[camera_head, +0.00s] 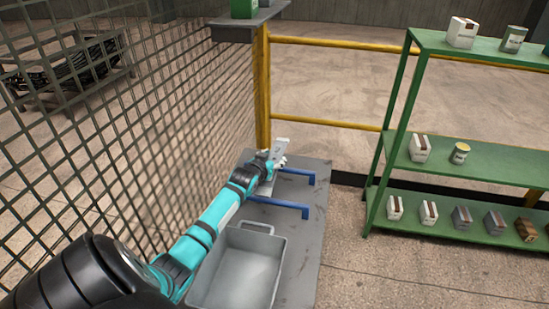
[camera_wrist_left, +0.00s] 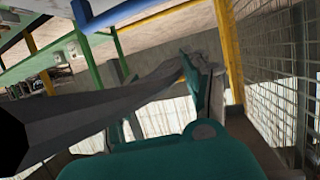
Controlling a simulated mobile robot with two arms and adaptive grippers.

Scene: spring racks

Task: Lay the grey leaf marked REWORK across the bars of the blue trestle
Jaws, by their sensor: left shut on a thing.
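The blue trestle (camera_head: 283,204) stands on a grey table, with two blue bars reaching to the right, one behind the other. My left gripper (camera_head: 272,163) is at the far end of my teal arm, over the left part of the trestle. It is shut on the grey leaf (camera_head: 266,184), which shows as a narrow grey strip beside the fingers, by the bars. Whether the leaf touches the bars I cannot tell. In the left wrist view a teal finger (camera_wrist_left: 190,84) shows beside a long grey shape. The REWORK marking is not readable. My right gripper is out of view.
A grey bin (camera_head: 236,265) stands on the near part of the table (camera_head: 303,240). A wire mesh fence (camera_head: 150,130) runs along the left. A yellow post (camera_head: 262,90) and rails stand behind. A green shelf (camera_head: 440,165) with several boxes and cans is at right.

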